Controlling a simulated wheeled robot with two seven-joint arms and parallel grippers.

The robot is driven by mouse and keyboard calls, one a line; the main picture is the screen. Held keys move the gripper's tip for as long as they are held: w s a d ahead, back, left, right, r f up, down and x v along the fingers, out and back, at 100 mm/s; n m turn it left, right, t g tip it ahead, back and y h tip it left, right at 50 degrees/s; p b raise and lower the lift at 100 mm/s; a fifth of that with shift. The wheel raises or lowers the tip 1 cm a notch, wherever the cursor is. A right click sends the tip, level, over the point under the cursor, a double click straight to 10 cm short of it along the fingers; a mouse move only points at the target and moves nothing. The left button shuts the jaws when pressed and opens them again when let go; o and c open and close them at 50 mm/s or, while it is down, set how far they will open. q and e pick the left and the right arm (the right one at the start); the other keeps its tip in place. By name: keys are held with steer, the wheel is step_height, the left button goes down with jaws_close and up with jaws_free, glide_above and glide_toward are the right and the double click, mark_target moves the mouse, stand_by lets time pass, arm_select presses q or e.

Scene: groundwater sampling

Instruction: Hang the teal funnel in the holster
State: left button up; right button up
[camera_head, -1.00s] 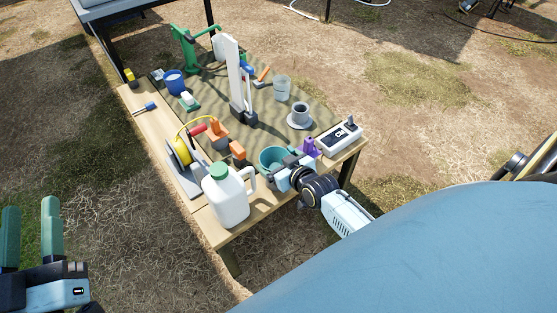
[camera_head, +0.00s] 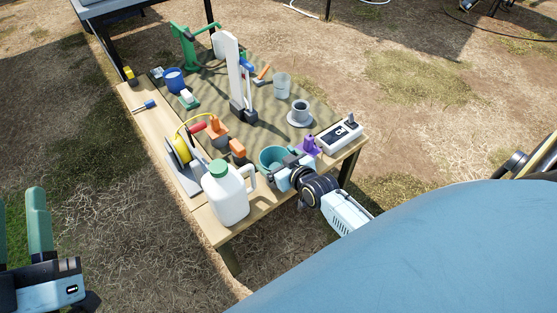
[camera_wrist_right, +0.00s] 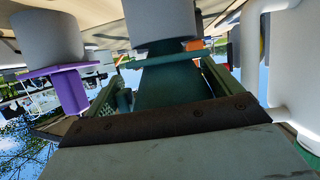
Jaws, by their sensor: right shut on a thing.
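The teal funnel (camera_head: 272,158) is at the near edge of the table, its wide round mouth facing up. My right gripper (camera_head: 289,167) is shut on its near right side. In the right wrist view the dark teal funnel (camera_wrist_right: 166,86) fills the space between the green fingers; its lower part and the contact are mostly hidden. A purple piece (camera_head: 308,145) stands just right of the gripper and shows in the right wrist view (camera_wrist_right: 66,88) apart from the funnel. I cannot tell which part is the holster. My left gripper (camera_head: 20,228) is open and empty, away from the table.
A white jug (camera_head: 227,199) with a green cap stands close left of the funnel. A white-and-black instrument box (camera_head: 339,137) is at the right corner. A grey flanged cup (camera_head: 300,112), orange pieces (camera_head: 217,130) and a yellow reel (camera_head: 180,152) stand nearby.

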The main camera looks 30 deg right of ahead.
arm_select(q)
steer(key=shift+f, duration=0.25)
arm_select(e)
steer(key=shift+f, duration=0.55)
steer(key=o, duration=0.7)
steer(key=shift+s+r, duration=0.15)
steer(key=shift+s, duration=0.1)
steer(key=p+v, duration=0.1)
steer(key=v, duration=0.2)
steer(key=shift+s+p, duration=0.1)
steer(key=shift+p, duration=0.25)
arm_select(q)
step_height(320, 180, down, 11)
steer(key=a+g+y+p, duration=0.2)
steer(key=g+y, duration=0.1)
steer(key=g, duration=0.5)
steer(key=s+a+f+g+y+p, duration=0.2)
steer(key=s+a+f+g, duration=0.2)
steer(key=s+f+g, duration=0.4)
steer(key=shift+s+a+f+n+y, duration=0.3)
steer(key=shift+s+a+f+n, duration=0.15)
steer(key=shift+s, duration=0.15)
arm_select(e)
steer(key=v, duration=0.9)
steer(key=shift+s+r, duration=0.15)
steer(key=shift+s, duration=0.15)
